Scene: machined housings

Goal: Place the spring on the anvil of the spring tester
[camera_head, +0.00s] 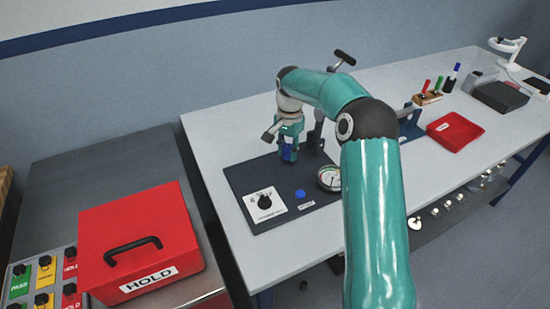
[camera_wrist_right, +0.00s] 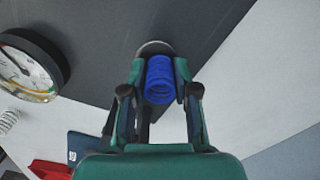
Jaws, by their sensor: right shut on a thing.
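My right gripper (camera_head: 289,147) is over the dark base plate (camera_head: 262,174) of the spring tester, in front of its column. In the right wrist view my right gripper (camera_wrist_right: 159,85) is shut on a blue coil spring (camera_wrist_right: 159,80), with one finger on each side of it. A round grey disc, seemingly the anvil (camera_wrist_right: 155,47), shows just beyond the spring. I cannot tell whether the spring touches it. In the head view the spring (camera_head: 288,153) shows small between the fingers. The tester's dial gauge (camera_head: 329,178) is right of the gripper. My left gripper is not in view.
A red HOLD box (camera_head: 137,240) with a black handle stands on the left bench. A white card with a black knob (camera_head: 264,205) lies on the base plate. A red tray (camera_head: 455,131) and a marker stand (camera_head: 427,98) are farther right.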

